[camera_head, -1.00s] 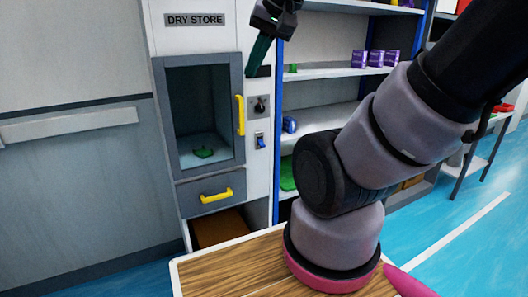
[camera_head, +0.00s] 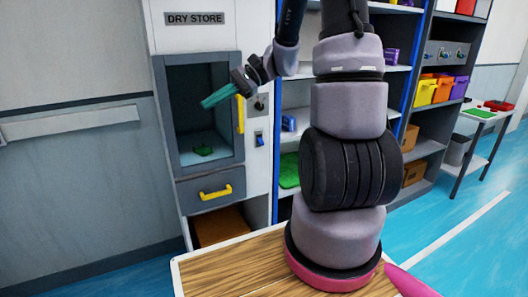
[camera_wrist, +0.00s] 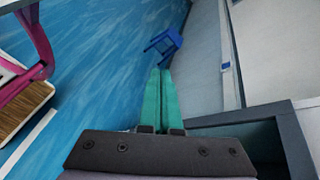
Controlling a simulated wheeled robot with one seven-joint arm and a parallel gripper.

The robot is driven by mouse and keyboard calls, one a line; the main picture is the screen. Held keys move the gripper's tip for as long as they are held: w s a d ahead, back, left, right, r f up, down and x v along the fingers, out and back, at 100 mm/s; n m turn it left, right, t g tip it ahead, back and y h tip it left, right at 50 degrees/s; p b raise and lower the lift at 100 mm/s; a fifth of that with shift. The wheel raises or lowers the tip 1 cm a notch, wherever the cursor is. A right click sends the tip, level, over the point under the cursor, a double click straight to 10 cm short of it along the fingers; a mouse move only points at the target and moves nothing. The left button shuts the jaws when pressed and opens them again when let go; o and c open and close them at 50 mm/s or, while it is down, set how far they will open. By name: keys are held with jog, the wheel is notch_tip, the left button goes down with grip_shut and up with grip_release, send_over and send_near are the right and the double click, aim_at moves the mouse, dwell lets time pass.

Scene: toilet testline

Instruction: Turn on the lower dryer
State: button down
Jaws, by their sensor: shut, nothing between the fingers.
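The tall grey cabinet labelled DRY STORE (camera_head: 195,18) stands at the left in the head view. Its windowed door (camera_head: 181,120) has a yellow upright handle (camera_head: 239,114), and a green item (camera_head: 203,151) shows behind it. A dark knob (camera_head: 260,103) and a blue switch (camera_head: 259,139) sit one above the other on the panel right of the door. My gripper (camera_head: 205,104) is in front of the door, with its teal fingers pointing left and slightly down. In the wrist view the fingers (camera_wrist: 160,70) are together and empty. Part of the upper handle is hidden by my gripper.
A drawer with a yellow handle (camera_head: 215,193) and an open brown compartment (camera_head: 222,226) lie below the door. Shelves (camera_head: 300,125) stand right of the cabinet. A wooden tabletop (camera_head: 230,272) is in front. The wrist view shows a blue chair (camera_wrist: 163,42).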

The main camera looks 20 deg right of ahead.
jog(key=w+d+f+m+t+y, duration=0.3)
jog(key=w+d+f+m+t, duration=0.7)
jog(key=w+f+m+t, duration=0.25)
jog(key=m+t+h, duration=0.7)
jog(key=m+h, duration=0.7)
jog(key=h, duration=0.1)
send_near(258, 151)
jog(key=s, duration=0.3)
jog(key=shift+s+d+f+n, duration=0.1)
jog(key=shift+f+n, duration=0.15)
jog(key=shift+f, duration=0.25)
jog(key=w, duration=0.3)
jog(key=w+r, duration=0.1)
jog(key=w, duration=0.5)
jog(key=shift+w+a+r, duration=0.1)
jog(key=shift+a+r, duration=0.1)
jog(key=shift+r, duration=0.1)
jog(key=r, duration=0.2)
jog(key=shift+s+r, duration=0.6)
jog(key=shift+r, duration=0.2)
